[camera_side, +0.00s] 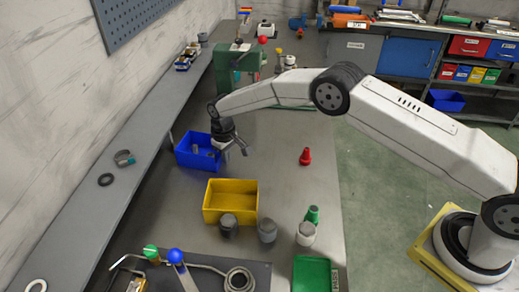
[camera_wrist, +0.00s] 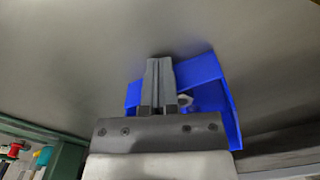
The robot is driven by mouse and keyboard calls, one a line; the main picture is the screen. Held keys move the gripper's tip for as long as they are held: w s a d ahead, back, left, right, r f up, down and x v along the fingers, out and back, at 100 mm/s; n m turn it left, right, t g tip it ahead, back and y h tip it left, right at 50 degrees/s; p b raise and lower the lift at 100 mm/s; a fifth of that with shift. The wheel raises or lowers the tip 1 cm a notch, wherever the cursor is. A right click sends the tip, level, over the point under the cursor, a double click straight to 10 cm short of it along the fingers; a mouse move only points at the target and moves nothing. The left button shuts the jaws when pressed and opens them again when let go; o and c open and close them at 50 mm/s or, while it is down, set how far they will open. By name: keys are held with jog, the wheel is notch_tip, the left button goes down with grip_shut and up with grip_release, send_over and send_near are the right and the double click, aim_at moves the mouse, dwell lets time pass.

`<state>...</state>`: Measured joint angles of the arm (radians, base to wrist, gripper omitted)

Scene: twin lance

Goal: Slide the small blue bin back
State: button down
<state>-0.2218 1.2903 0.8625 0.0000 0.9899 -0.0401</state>
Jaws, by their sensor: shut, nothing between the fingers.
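The small blue bin (camera_side: 186,157) stands on the grey bench, close to the raised ledge on the left in the side view. Some small grey parts lie inside it. My gripper (camera_side: 235,152) is at the bin's right side, low over the bench; I cannot tell whether it touches the bin. In the wrist view the blue bin (camera_wrist: 222,95) lies behind my gripper (camera_wrist: 159,62), whose fingers are together and hold nothing. The gripper hides the middle of the bin there.
A yellow bin (camera_side: 231,188) stands just in front of the blue one. A red cone-shaped piece (camera_side: 305,157) stands to the right. A green machine (camera_side: 238,68) stands behind. Grey canisters (camera_side: 267,230) and a green tray (camera_side: 312,273) are nearer the front. The bench between gripper and red piece is clear.

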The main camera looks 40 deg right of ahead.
jog(key=shift+w+a, duration=0.4)
jog(key=shift+s+d, duration=0.25)
jog(key=shift+r, duration=0.2)
jog(key=shift+r, duration=1.35)
jog(key=shift+r, duration=0.15)
jog(key=shift+r, duration=1.35)
jog(key=shift+r, duration=0.1)
jog(key=shift+r, duration=1.4)
